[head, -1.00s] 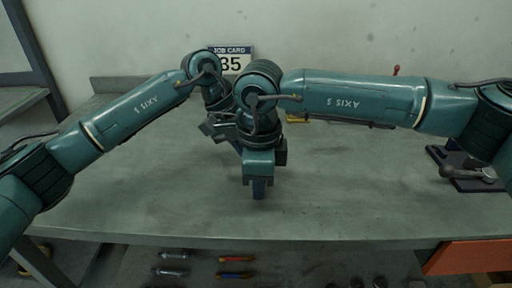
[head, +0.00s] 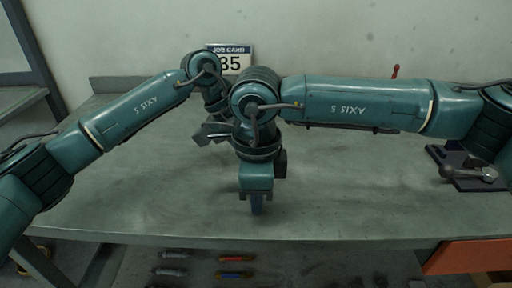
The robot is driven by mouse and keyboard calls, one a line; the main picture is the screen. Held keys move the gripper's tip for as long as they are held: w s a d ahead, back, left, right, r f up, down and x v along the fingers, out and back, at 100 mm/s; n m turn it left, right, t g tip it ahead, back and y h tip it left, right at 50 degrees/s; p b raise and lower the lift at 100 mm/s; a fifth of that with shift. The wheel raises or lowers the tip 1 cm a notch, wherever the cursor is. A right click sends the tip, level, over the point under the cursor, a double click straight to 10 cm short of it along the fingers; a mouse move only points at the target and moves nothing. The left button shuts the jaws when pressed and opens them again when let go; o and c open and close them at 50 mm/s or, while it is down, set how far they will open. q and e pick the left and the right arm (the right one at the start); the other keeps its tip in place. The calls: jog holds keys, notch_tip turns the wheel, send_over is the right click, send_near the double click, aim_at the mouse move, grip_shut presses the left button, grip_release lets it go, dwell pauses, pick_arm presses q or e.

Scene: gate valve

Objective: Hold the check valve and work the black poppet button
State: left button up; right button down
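My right gripper (head: 257,204) points down over the middle of the bench, near its front half. Its fingers show edge-on as one narrow dark shape, so I cannot tell whether it is open or shut. My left gripper (head: 212,133) is behind it, further back, partly covered by my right arm; its finger state is unclear. I cannot make out the check valve or its black poppet button; my arms hide part of the bench middle.
The grey bench top (head: 360,195) is largely clear in front and to the right. A dark fixture with a metal handle (head: 468,171) sits at the right. A job card sign (head: 236,60) stands at the back. Several small tools lie below the bench's front edge.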

jog(key=shift+w+r, duration=0.15)
jog(key=shift+r, duration=3.35)
jog(key=shift+s+a+f, duration=0.1)
jog(key=shift+s+f, duration=0.15)
jog(key=shift+f, duration=0.05)
jog(key=s+f+n+t, duration=0.2)
jog(key=s+f+n+t+h, duration=0.1)
jog(key=s+f+n+t, duration=0.1)
jog(key=s+n+t, duration=0.1)
jog(key=s+f+n+t+h, duration=0.1)
jog(key=s+n+t, duration=0.1)
jog(key=t, duration=0.1)
jog(key=shift+s+a+f+n, duration=0.2)
jog(key=shift+a+f+n, duration=0.1)
jog(key=shift+f, duration=0.1)
jog(key=shift+s+f+n+t, duration=0.15)
jog(key=shift+s+n+t, duration=0.3)
jog(key=shift+n+t, duration=0.05)
jog(key=shift+w+d, duration=0.2)
jog(key=shift+w, duration=2.05)
jog(key=shift+w+d, duration=0.2)
jog(key=shift+w, duration=2)
jog(key=shift+w, duration=0.1)
